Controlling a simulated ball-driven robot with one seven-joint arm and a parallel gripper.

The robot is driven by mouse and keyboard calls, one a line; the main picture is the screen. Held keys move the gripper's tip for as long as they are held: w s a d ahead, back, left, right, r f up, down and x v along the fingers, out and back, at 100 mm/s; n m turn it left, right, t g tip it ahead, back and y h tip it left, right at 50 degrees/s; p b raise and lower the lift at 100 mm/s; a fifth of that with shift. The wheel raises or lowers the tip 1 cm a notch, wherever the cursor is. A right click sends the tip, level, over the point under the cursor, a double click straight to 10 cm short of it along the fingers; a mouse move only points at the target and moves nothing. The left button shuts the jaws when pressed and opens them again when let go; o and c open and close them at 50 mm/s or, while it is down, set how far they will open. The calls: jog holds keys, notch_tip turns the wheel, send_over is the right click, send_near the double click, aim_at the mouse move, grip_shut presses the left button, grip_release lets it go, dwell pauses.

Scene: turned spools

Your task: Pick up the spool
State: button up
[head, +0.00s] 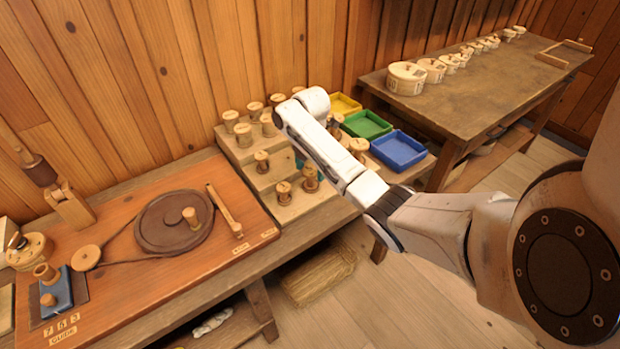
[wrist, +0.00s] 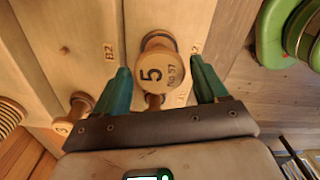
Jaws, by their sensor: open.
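A wooden spool (wrist: 152,72) with a round pale top marked 5 stands on a stepped wooden rack in the wrist view. My gripper (wrist: 159,64) is open, with one teal finger on each side of this spool. Gaps show between the fingers and the spool's top, so I see no grip on it. In the head view, my arm hides most of the gripper; only a bit of teal shows behind the arm. Several similar spools stand on the rack (head: 243,180) there, and I cannot tell for sure which one is between the fingers.
Another spool (wrist: 68,120) marked 3 stands left of my gripper, and a green round object (wrist: 285,32) is at the upper right. Yellow, green and blue (head: 399,150) trays stand right of the rack. A winding board (head: 120,262) lies left; a table (head: 470,95) with round boxes stands behind.

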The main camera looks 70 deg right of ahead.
aim_at(311, 179)
notch_tip(311, 179, down, 5)
jog(key=shift+f+p, duration=0.1)
jog(key=shift+p, duration=0.25)
jog(key=c, duration=0.8)
